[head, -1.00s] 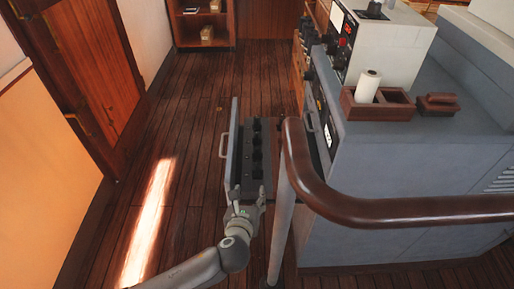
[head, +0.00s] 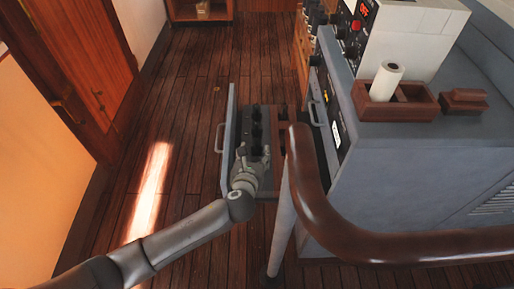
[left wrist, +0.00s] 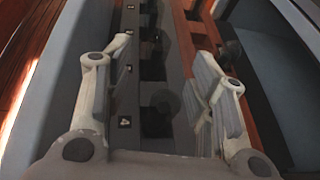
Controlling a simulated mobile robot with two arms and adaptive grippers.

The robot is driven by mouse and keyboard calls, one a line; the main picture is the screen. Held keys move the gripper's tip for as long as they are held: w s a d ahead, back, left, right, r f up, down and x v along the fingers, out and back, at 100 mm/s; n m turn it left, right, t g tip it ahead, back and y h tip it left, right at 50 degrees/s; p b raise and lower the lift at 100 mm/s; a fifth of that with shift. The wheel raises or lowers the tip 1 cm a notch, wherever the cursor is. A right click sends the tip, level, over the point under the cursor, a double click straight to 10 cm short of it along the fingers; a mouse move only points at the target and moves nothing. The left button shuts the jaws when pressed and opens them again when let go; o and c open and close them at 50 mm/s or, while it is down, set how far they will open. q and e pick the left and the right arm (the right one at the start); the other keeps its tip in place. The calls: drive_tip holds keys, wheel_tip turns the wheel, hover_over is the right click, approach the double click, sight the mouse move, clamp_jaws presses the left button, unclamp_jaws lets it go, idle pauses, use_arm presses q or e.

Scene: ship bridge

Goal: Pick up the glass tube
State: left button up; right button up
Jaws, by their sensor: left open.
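A pulled-out drawer (head: 230,135) shows in the head view, left of the console, with a row of several dark upright items (head: 257,138) in it. They look like dark tubes in a rack; I cannot tell which is the glass tube. My left gripper (head: 251,158) is over the near end of the drawer. In the left wrist view my left gripper (left wrist: 163,75) is open, its fingers spread to either side of the row. A dark round-topped item (left wrist: 162,103) sits between and beneath them; I see no contact. My right gripper is not in view.
A brown handrail (head: 320,200) curves close to the right of the drawer. The grey console (head: 420,165) carries a wooden holder (head: 405,114) with a white roll (head: 386,82). The wooden floor (head: 185,110) left of the drawer is clear.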

sight(256, 144)
use_arm(q)
drive_tip(key=x, duration=0.5)
drive_tip(key=shift+w+a+b, duration=0.1)
drive_tip(key=shift+w+b, duration=0.2)
drive_tip(key=shift+w, duration=0.05)
drive_tip(key=shift+r, duration=0.1)
drive_tip(key=shift+c, duration=0.3)
drive_tip(key=c, duration=1)
drive_tip(key=shift+c, duration=0.2)
